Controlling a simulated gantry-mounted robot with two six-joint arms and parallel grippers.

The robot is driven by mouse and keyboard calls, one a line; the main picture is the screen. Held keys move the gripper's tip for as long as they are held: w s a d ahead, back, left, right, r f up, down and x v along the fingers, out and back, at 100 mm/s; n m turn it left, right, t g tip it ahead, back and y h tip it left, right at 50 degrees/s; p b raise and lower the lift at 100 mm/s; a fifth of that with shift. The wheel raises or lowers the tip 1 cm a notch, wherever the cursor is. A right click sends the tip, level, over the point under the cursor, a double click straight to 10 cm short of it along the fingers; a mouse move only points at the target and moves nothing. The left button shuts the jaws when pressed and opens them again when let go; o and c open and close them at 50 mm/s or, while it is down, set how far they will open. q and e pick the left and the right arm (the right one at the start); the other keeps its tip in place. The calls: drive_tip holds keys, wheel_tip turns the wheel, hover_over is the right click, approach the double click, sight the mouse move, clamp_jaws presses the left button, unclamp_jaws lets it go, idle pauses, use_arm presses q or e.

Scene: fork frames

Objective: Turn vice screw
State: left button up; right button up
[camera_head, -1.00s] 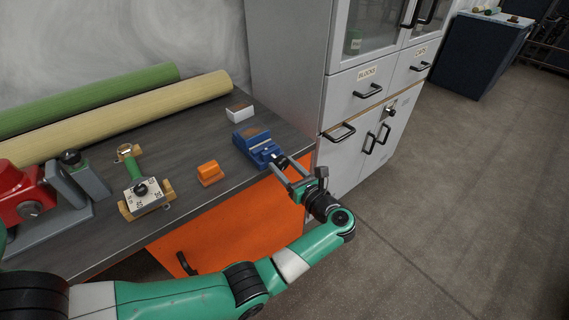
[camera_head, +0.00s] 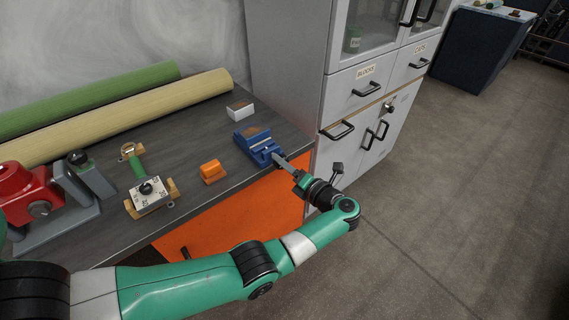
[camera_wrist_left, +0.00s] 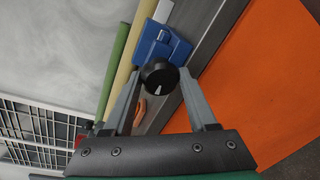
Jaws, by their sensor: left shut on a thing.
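The blue vice (camera_head: 254,143) stands at the front right edge of the dark workbench. In the left wrist view the vice (camera_wrist_left: 160,48) shows end-on, with its round black screw knob (camera_wrist_left: 160,75) facing me and a small white mark on the knob. My left gripper (camera_head: 277,160) reaches it from the right, beyond the bench edge. In the wrist view its two fingers (camera_wrist_left: 161,79) lie on either side of the knob, shut on it. In the head view the fingers overlap nearly into one bar and the knob is hidden. My right gripper is not in view.
Yellow (camera_head: 130,115) and green rolls lie behind. A grey cabinet (camera_head: 350,110) stands close to the right.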

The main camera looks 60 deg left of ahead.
use_arm(q)
drive_tip(key=shift+m+g+b, duration=0.5)
drive_tip(key=shift+m+g, duration=0.3)
drive_tip(key=shift+m, duration=2.6)
drive_tip(key=o, duration=1.4)
drive_tip(key=shift+c, duration=0.2)
drive_tip(key=shift+w, duration=0.1)
